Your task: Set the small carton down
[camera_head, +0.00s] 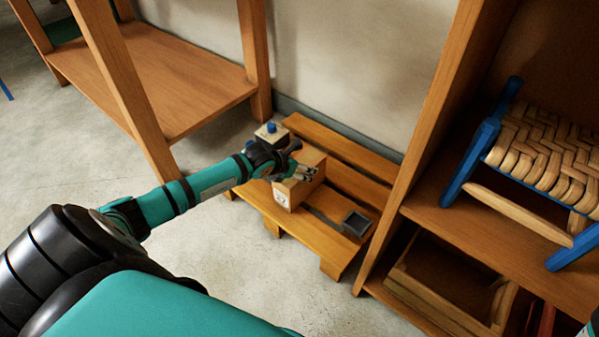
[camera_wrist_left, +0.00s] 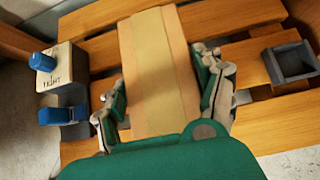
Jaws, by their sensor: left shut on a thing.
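The small carton (camera_head: 285,195) is a light brown box with a printed label on its near face. It is over the slatted wooden pallet (camera_head: 323,239); whether it rests on the slats or hangs just above them I cannot tell. My left gripper (camera_head: 304,173) reaches in from the left and is shut on the carton. In the left wrist view the carton (camera_wrist_left: 158,70) lies between the two fingers (camera_wrist_left: 164,92), with a paler tape strip along its top. The pallet slats (camera_wrist_left: 240,60) show on both sides.
A pale block with a blue knob (camera_head: 270,131) stands left of the carton, and a grey square cup (camera_head: 357,224) sits to its right on the pallet. A wooden shelf (camera_head: 440,205) with a woven seat (camera_head: 545,150) rises at right. A wooden rack (camera_head: 180,85) stands left.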

